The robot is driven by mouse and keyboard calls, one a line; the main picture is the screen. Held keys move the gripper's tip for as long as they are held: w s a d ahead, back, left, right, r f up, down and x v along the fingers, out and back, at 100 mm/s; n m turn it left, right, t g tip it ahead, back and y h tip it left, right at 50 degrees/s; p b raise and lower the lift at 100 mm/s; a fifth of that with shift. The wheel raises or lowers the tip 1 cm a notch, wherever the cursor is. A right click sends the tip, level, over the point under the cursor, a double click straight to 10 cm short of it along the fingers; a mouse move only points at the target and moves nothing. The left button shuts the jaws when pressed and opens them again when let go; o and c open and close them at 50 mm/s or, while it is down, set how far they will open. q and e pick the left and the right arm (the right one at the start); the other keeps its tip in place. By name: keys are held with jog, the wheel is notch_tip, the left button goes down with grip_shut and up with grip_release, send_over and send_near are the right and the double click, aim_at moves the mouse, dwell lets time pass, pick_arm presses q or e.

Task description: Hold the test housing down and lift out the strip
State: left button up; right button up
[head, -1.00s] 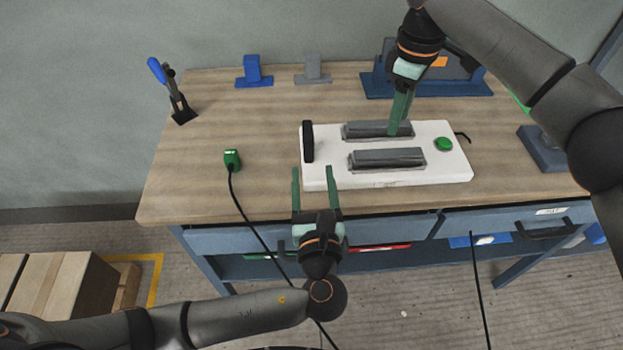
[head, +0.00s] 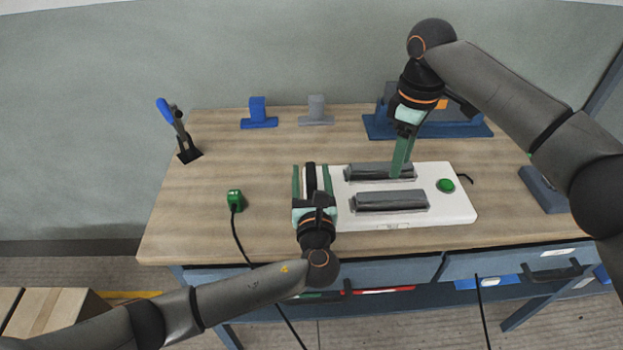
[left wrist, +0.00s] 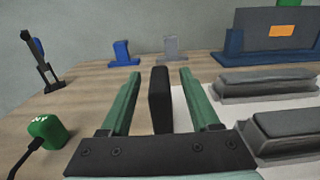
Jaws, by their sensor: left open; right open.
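The test housing appears to be the white plate (head: 455,205) on the bench, with a black upright grip (head: 310,177) at its left end. Two long grey blocks lie on it, a rear block (head: 365,172) and a front block (head: 392,201); I cannot tell which part is the strip. My left gripper (head: 311,168) is open, its fingers on either side of the black grip. In the left wrist view the black grip (left wrist: 160,100) stands between the green fingers with gaps on both sides. My right gripper (head: 398,175) points down at the rear block; its fingers overlap in view, hiding what lies between them.
A green button (head: 445,185) is on the plate's right. A green plug-like piece (head: 235,200) with a black cable lies left. A blue-handled clamp (head: 178,130), blue stand (head: 258,112) and grey stand (head: 317,111) are behind. A blue fixture (head: 385,128) stands behind my right gripper.

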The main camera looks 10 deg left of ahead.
pick_arm(q)
grip_shut()
dwell(0.4)
dwell(1.4)
